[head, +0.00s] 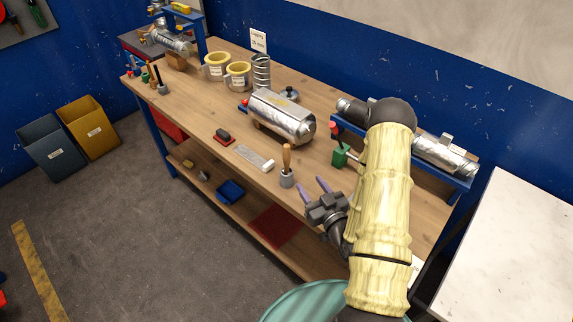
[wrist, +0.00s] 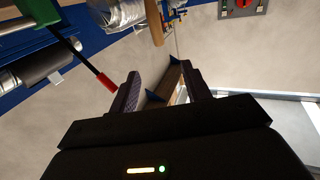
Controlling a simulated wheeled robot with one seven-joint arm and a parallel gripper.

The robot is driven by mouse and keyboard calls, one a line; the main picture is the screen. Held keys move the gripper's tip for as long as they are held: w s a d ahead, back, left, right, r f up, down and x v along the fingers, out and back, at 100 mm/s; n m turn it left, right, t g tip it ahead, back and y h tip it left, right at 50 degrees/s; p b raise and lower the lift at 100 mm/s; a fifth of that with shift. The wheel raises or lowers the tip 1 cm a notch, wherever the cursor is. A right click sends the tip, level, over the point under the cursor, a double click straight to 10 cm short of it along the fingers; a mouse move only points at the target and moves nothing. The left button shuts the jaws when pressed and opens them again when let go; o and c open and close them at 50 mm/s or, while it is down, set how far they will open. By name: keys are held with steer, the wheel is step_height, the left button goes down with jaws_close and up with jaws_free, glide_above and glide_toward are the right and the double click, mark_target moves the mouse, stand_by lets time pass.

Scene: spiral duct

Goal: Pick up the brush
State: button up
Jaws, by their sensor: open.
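A wooden handle (head: 287,156) stands upright in a small grey cup (head: 287,179) near the front edge of the workbench. It looks like the brush, with its lower end hidden in the cup. My gripper (head: 313,187) is open and empty, just right of the cup in the head view and apart from it. In the wrist view, my gripper (wrist: 162,88) shows both fingers spread with nothing held between them. A light brown wooden piece (wrist: 155,22) shows at the top of that view; I cannot tell whether it is the handle.
A large silver duct (head: 281,117) lies on the workbench (head: 200,105) behind the cup. A green clamp (head: 339,157) stands behind my gripper. A black block on a red pad (head: 222,136) and a white-ended strip (head: 254,157) lie left of the cup. The bench front is mostly clear.

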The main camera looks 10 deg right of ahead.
steer(key=w+b, duration=0.1)
steer(key=b, duration=1.1)
glide_toward(287, 151)
steer(key=shift+w+a+f, duration=0.15)
steer(key=shift+w+f, duration=0.1)
steer(key=shift+w, duration=0.3)
steer(key=p+x, duration=0.1)
steer(key=x, duration=0.1)
steer(key=p+x, duration=0.1)
steer(key=x, duration=0.1)
steer(key=shift+r, duration=0.25)
steer(key=shift+w+a+f, duration=0.1)
steer(key=shift+w, duration=0.35)
